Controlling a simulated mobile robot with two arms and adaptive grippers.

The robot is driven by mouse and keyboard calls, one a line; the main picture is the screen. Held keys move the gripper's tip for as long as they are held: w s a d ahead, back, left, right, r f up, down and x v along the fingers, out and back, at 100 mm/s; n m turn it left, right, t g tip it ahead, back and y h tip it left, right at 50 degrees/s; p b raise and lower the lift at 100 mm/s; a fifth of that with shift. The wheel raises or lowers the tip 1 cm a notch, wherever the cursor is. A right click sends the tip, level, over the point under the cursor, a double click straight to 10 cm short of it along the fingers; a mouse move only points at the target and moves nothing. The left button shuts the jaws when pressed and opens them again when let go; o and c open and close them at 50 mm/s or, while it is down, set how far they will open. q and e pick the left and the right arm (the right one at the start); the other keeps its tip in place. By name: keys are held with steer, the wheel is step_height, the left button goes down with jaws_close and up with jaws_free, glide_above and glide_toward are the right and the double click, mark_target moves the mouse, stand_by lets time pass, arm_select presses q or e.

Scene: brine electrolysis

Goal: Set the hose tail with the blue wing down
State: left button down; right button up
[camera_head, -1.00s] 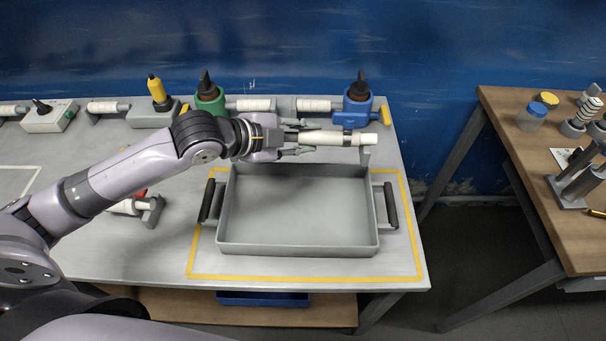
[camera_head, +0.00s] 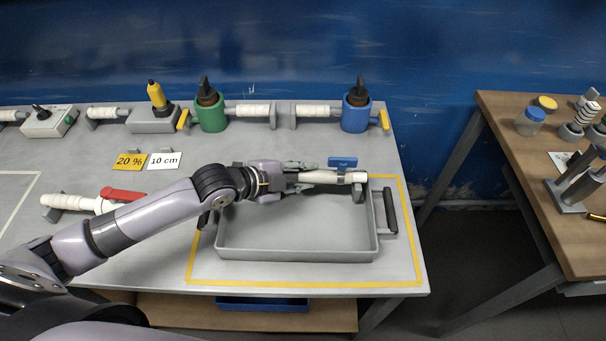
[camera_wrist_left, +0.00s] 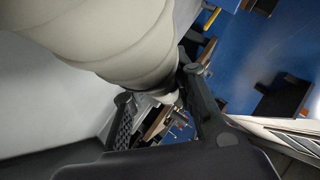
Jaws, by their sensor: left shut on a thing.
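The hose tail with the blue wing is a white ribbed tube (camera_head: 338,177) with a blue wing (camera_head: 342,162) on top. It lies roughly level over the back part of the grey tray, and a grey piece (camera_head: 358,191) shows below its right end. My left gripper (camera_head: 312,177) is shut on its left part, with a finger on either side. In the left wrist view, the pale ribbed body (camera_wrist_left: 110,35) fills the upper left. I cannot tell whether the hose tail touches the tray. My right gripper is not in view.
The grey tray (camera_head: 300,254) with black handles stands inside a yellow outline. Green (camera_head: 211,115) and blue (camera_head: 356,116) holders stand at the back. A white hose tail with a red wing (camera_head: 123,193) lies left, partly behind my arm. A wooden table (camera_head: 500,115) stands right.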

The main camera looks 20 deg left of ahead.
arm_select(q)
steer(key=shift+f, duration=0.55)
steer(key=c, duration=1.3)
jaws_free()
steer(key=shift+r, duration=0.75)
steer(key=shift+b+v, duration=0.45)
steer(key=shift+v, duration=5.5)
steer(key=shift+f, duration=0.15)
